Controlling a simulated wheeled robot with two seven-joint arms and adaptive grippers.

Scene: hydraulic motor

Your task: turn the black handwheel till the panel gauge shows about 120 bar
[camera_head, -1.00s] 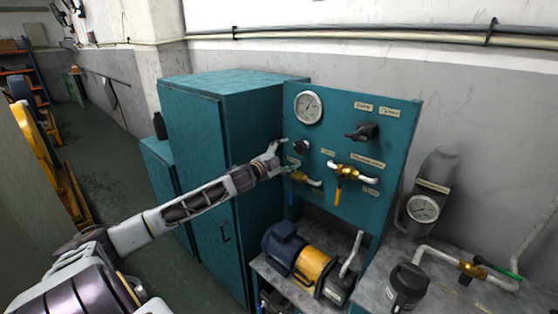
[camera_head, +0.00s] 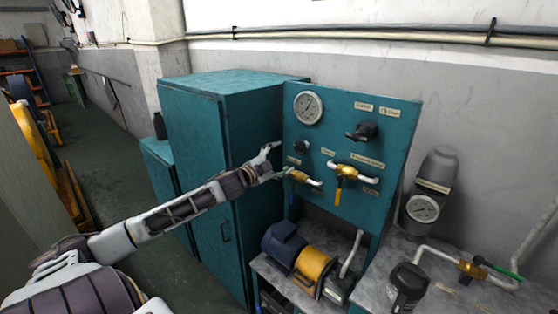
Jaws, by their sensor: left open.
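The teal panel (camera_head: 395,160) carries a round white gauge (camera_head: 308,108) at its upper left; its needle is too small to read. A small round black knob (camera_head: 301,147), seemingly the handwheel, sits below the gauge. A larger black handle (camera_head: 362,131) sits further right under two labels. My left gripper (camera_head: 282,159) is open, its fingers spread, just left of the small black knob at the panel's left edge. A gap shows between the upper finger and the knob. My right gripper is out of view.
Brass valves with yellow handles (camera_head: 339,188) and white pipes sit low on the panel. A teal cabinet (camera_head: 190,150) stands left, behind my arm. Below are a blue-and-yellow motor (camera_head: 300,258) and a grey bench with a second gauge (camera_head: 423,208).

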